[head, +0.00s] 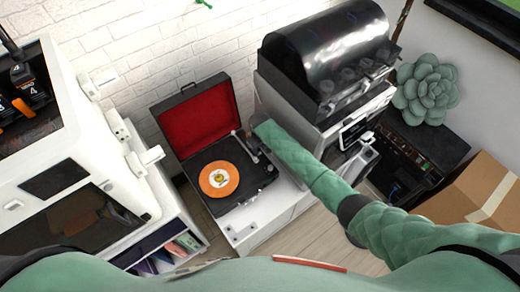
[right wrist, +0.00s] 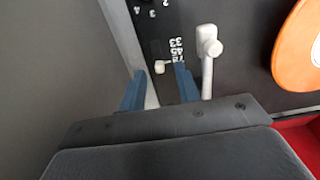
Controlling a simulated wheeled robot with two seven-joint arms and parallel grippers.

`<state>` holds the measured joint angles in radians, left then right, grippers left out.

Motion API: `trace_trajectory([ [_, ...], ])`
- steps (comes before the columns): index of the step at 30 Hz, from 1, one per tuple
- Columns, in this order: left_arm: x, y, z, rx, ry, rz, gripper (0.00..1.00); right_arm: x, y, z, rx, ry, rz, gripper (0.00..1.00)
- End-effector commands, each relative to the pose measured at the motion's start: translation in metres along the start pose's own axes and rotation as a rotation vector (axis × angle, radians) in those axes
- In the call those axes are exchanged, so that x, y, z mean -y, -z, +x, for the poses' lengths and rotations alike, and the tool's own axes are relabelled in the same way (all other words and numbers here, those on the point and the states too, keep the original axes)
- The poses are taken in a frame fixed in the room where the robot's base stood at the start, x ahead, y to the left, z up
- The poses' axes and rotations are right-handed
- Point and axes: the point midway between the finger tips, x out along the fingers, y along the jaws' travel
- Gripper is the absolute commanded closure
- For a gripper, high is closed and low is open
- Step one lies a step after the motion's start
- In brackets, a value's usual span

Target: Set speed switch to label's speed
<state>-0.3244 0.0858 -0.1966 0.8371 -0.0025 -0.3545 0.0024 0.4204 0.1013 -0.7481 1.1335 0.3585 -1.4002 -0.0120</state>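The record player (head: 243,188) stands open, its red-lined lid (head: 198,112) raised. An orange record (head: 219,179) with a small pale centre label lies on it; the label's print is too small to read. In the right wrist view, the speed switch (right wrist: 160,67) is a small pale knob beside the white printed numbers (right wrist: 177,50), which seem to read 33, 45 and 78. My right gripper (right wrist: 160,88) is open, its blue fingers on either side of the switch with gaps showing. In the head view the right gripper (head: 254,140) is over the player's right side, mostly hidden. My left gripper is out of view.
The pale tonearm (right wrist: 208,60) is close beside the right finger in the wrist view. A machine with a dark rounded cover (head: 325,50) stands behind and right of the player. A white printer-like machine (head: 75,150) stands left. A cardboard box (head: 480,190) is at right.

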Motion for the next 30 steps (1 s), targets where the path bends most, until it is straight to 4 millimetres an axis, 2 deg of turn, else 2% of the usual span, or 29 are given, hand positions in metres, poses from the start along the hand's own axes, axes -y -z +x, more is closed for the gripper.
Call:
trace_trajectory([
  [6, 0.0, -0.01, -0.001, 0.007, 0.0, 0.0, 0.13, 0.0, 0.0, 0.014, 0.0, 0.0, 0.001, 0.67],
  [15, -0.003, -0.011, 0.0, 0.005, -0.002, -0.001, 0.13, 0.0, 0.0, 0.017, 0.0, 0.0, 0.001, 0.67],
  [20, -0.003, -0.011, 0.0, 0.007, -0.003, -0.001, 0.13, 0.0, 0.0, 0.017, 0.0, 0.0, 0.001, 0.97],
  [21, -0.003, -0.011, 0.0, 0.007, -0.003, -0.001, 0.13, 0.0, 0.0, 0.017, 0.0, 0.0, 0.001, 1.0],
  [30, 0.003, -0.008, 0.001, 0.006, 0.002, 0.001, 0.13, 0.0, 0.003, 0.017, 0.0, 0.0, 0.001, 1.0],
])
